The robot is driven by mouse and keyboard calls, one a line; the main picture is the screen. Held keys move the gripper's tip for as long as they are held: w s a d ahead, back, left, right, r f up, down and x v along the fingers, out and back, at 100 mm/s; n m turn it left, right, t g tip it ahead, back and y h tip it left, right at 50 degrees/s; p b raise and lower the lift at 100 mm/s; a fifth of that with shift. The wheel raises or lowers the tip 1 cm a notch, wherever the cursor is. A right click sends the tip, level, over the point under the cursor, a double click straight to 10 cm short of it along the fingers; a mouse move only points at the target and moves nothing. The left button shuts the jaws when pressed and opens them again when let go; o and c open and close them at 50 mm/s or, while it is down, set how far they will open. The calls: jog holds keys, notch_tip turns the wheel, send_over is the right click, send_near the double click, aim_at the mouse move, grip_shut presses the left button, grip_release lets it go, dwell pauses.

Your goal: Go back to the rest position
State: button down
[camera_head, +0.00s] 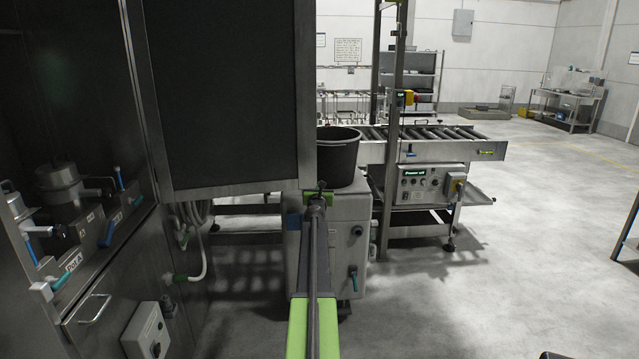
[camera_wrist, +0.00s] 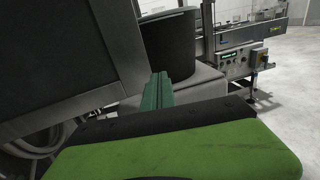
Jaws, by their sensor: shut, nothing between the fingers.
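My gripper (camera_head: 320,188) is at the far end of my arm, which reaches forward from the bottom middle of the head view. It is shut and empty. It appears just beside the lower right corner of a dark steel-framed panel (camera_head: 225,90). In the wrist view its green fingers (camera_wrist: 170,88) are together and point at a grey cabinet, with a black bucket behind. Whether the fingers touch anything is not clear.
A black bucket (camera_head: 338,165) stands on the grey cabinet (camera_head: 345,235) ahead. A roller conveyor (camera_head: 430,150) with a control box lies behind a steel post (camera_head: 388,190). Steel machinery with valves (camera_head: 65,185) fills the left. The floor (camera_head: 520,250) at right is clear.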

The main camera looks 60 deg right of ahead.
jog(key=s+a, duration=0.4)
jog(key=a, duration=0.1)
jog(key=shift+s, duration=0.15)
jog(key=shift+f, duration=0.1)
